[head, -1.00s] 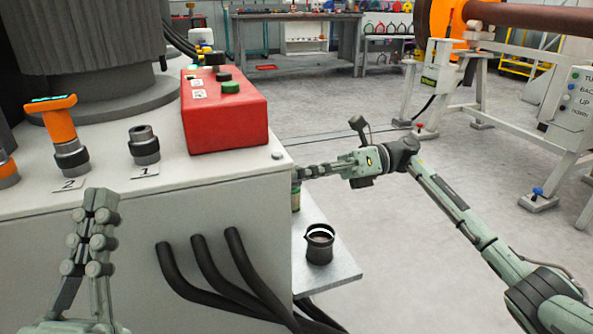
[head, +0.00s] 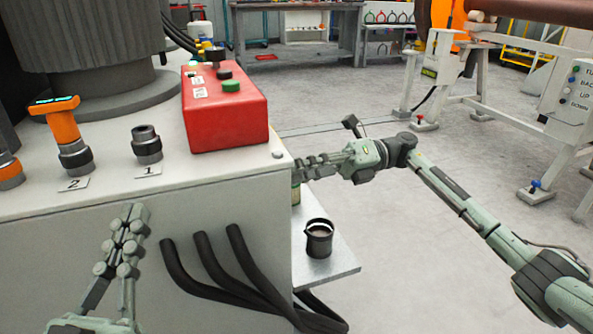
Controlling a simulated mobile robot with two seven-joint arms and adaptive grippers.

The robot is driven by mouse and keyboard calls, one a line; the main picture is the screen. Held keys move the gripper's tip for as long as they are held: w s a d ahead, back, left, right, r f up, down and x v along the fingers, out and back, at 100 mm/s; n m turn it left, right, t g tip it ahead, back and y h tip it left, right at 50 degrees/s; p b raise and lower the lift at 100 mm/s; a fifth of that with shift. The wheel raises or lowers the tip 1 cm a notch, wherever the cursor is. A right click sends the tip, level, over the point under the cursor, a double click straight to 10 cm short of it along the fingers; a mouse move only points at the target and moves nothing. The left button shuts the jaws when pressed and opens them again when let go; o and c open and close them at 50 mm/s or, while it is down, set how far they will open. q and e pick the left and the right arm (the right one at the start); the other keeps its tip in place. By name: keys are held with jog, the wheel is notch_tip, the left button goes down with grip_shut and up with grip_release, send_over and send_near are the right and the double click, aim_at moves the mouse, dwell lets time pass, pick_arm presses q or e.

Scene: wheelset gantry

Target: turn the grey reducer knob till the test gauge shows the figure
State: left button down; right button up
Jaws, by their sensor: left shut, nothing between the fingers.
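An orange gauge with a lit display (head: 60,115) stands upright on port 2 of the grey cabinet top; its figure is too small to read. A second orange fitting (head: 8,168) is cut off at the left edge. I cannot make out a grey reducer knob for certain. My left gripper (head: 133,213) is shut and empty, pointing up in front of the cabinet's front face, below the port 1 label. My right gripper (head: 300,168) is at the cabinet's right side, its tips at the corner beside a partly hidden can (head: 296,192). Its opening is unclear.
Port 1 (head: 147,146) is a bare dark fitting. A red box (head: 225,115) with buttons stands on the cabinet top. Black hoses (head: 200,280) leave the front face. A dark cup (head: 319,238) stands on a side shelf (head: 342,262).

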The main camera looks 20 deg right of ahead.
jog(key=o, duration=1.2)
jog(key=shift+c, duration=0.2)
jog(key=d, duration=1.2)
jog(key=shift+r, duration=0.15)
jog(key=shift+w, duration=0.1)
